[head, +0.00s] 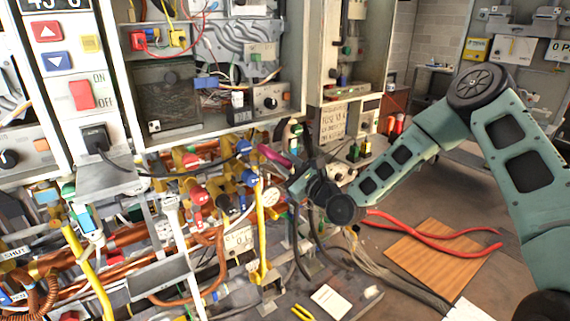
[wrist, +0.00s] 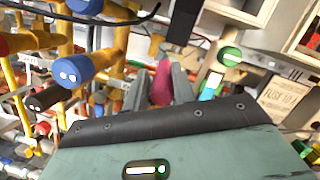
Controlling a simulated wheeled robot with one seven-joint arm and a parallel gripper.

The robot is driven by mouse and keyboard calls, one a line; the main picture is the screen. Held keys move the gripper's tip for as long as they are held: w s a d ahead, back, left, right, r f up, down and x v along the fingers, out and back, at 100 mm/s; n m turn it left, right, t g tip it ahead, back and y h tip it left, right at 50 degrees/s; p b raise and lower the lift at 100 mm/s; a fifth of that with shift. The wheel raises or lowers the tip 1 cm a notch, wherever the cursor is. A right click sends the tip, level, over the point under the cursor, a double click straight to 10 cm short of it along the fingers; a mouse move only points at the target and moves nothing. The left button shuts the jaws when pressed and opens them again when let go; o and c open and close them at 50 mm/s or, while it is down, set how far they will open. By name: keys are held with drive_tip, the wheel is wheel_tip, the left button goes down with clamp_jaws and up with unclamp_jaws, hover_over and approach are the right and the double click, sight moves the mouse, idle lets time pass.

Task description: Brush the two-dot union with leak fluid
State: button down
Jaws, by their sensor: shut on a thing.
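My gripper (head: 291,172) is shut on a crimson-handled tool, likely the brush (head: 273,155), in front of the pipework. In the wrist view the crimson handle (wrist: 161,84) sits between my two grey fingers (wrist: 160,90), and its far end is hidden. A blue round cap (wrist: 72,70) with what look like two white dots is on a yellow pipe to the left of my fingers, apart from them. A dark brown cap (wrist: 45,97) with small pale marks is below it. A green-faced cap (wrist: 230,57) with a white mark is at upper right. I cannot make out the leak fluid.
Yellow and copper pipes, red and blue caps (head: 198,195) and hanging cables crowd the space around my gripper. A black cable (head: 180,174) runs across just left of the tool.

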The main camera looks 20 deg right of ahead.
drive_tip(key=shift+a+b, duration=0.35)
drive_tip(key=shift+b, duration=0.05)
idle(0.9)
drive_tip(key=shift+s, duration=0.1)
drive_tip(key=shift+r+v, duration=0.2)
drive_tip(key=shift+v, duration=0.75)
drive_tip(key=shift+r+v, duration=0.15)
drive_tip(key=shift+v, duration=0.8)
drive_tip(key=shift+r+v, duration=0.2)
drive_tip(key=shift+v, duration=0.75)
drive_tip(key=shift+s+a, duration=0.1)
drive_tip(key=shift+s, duration=0.15)
drive_tip(key=shift+r+v, duration=0.15)
drive_tip(key=shift+v, duration=0.55)
drive_tip(key=shift+r+v, duration=0.1)
drive_tip(key=shift+v, duration=0.55)
drive_tip(key=shift+s+a, duration=0.15)
